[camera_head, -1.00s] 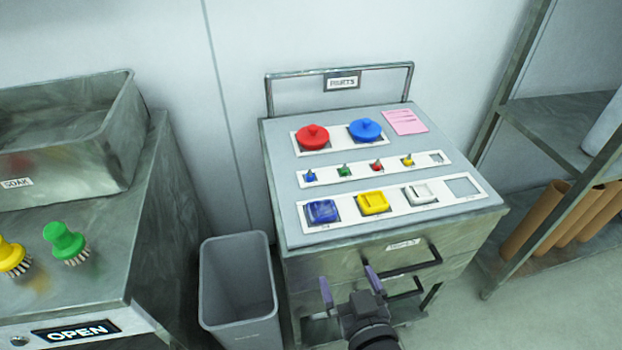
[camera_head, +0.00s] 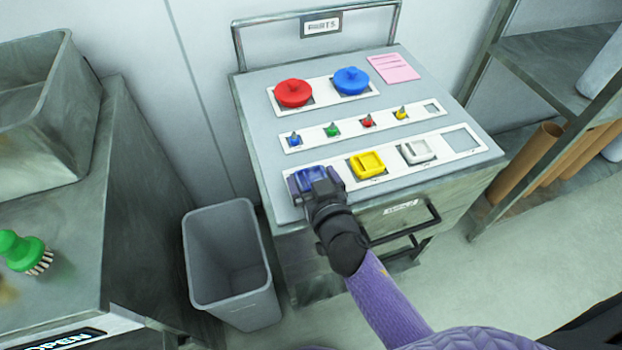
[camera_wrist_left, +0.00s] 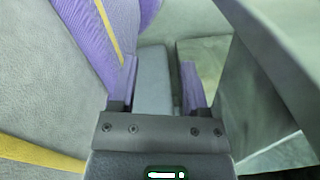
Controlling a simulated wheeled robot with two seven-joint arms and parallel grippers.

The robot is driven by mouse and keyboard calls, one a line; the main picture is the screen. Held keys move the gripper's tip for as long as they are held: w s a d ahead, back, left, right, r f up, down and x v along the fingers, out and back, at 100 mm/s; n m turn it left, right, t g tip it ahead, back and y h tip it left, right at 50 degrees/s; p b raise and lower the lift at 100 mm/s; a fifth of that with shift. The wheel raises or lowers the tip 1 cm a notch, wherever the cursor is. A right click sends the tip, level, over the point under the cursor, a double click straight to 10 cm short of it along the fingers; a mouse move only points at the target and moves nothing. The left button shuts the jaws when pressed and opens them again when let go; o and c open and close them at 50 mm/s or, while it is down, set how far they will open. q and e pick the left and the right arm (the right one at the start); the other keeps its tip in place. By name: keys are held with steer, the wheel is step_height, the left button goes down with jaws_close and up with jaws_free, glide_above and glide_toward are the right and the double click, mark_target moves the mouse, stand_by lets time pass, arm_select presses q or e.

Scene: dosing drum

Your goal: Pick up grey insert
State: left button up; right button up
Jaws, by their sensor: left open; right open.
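The light grey insert (camera_head: 418,151) sits in the front white strip on the cart top, between the yellow insert (camera_head: 367,164) and an empty square slot. My right gripper (camera_head: 315,182) is open over the blue insert (camera_head: 312,174) at the left end of that strip. It partly hides the blue insert, and I cannot tell whether it touches it. My left gripper (camera_wrist_left: 161,85) is open in the left wrist view, with nothing seen held between its purple fingers. It does not show in the head view.
Behind lie a strip of small coloured pegs (camera_head: 367,121) and a strip with a red lid (camera_head: 293,93) and a blue lid (camera_head: 352,80). A grey bin (camera_head: 230,262) stands left of the cart. A metal shelf (camera_head: 560,55) is at right.

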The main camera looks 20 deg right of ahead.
steer(key=shift+r, duration=0.1)
steer(key=c, duration=1)
